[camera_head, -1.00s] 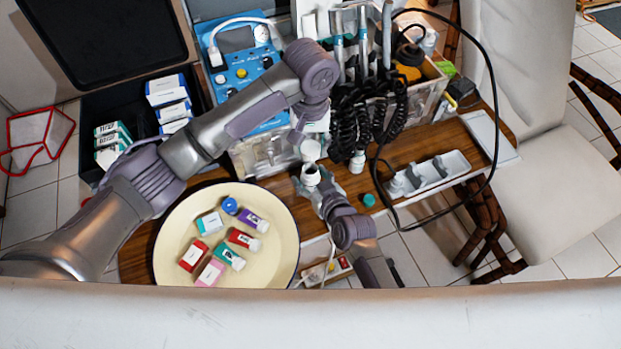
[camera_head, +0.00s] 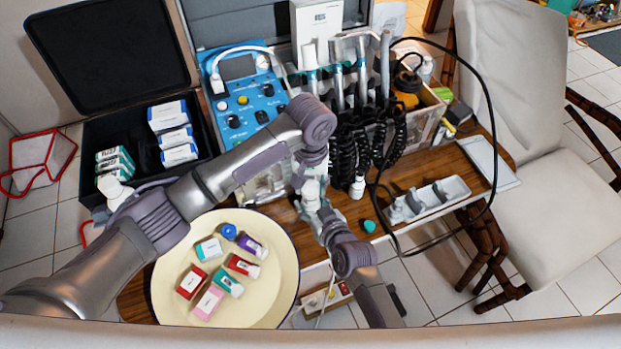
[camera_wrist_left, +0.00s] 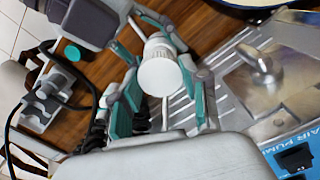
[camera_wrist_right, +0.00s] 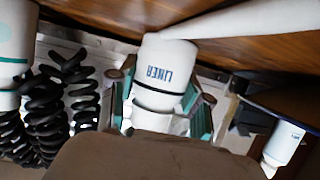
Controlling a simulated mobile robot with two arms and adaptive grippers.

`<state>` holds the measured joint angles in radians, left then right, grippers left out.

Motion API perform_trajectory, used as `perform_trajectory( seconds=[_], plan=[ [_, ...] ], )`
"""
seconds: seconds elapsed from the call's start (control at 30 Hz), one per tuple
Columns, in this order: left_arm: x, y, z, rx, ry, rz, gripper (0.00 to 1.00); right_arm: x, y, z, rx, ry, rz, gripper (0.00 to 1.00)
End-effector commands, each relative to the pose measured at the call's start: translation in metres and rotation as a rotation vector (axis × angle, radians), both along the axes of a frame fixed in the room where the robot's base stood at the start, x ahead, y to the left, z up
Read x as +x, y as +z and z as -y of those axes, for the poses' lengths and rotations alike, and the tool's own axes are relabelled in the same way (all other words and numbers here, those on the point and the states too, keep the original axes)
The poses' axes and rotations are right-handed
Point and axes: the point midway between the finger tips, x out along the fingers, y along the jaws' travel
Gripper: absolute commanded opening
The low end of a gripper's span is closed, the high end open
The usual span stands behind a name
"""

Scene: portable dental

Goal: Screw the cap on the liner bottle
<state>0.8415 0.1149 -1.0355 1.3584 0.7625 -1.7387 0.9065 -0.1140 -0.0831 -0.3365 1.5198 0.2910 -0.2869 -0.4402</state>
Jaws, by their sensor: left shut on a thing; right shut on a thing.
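The white liner bottle (camera_wrist_right: 165,70), with LINER printed on it, is between the fingers of my right gripper (camera_head: 312,205), which is shut on it. In the head view the bottle (camera_head: 311,192) stands roughly upright above the wooden table. My left gripper (camera_head: 313,168) is directly above it. The left wrist view shows the round white cap (camera_wrist_left: 160,76) between the teal fingers, which are shut on it. The cap is lined up over the bottle's top and appears to meet it. My grippers hide the joint, so I cannot tell whether the threads engage.
A cream plate (camera_head: 168,285) with several small boxes and bottles lies to the left. A blue air pump unit (camera_head: 262,98) and a rack with coiled black hoses (camera_head: 360,135) stand behind. A teal cap (camera_head: 369,226) and a grey tray (camera_head: 440,197) are to the right.

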Motion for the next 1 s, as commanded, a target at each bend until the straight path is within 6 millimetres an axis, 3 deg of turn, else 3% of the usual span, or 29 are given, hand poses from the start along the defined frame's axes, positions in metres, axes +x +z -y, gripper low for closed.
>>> perform_trajectory(
  seconds=[0.43,0.77,1.0],
  plan=[
    [0.000,0.000,0.000,0.000,0.000,0.001,0.35,0.000,0.000,0.000,0.000,0.000,-0.001,0.00],
    [0.000,-0.016,0.000,0.000,0.002,0.000,0.35,0.000,0.000,0.000,0.000,0.000,-0.001,0.00],
    [0.000,-0.017,0.000,0.000,0.001,0.001,0.35,0.000,0.000,0.000,0.000,0.000,-0.001,0.00]
  ],
)
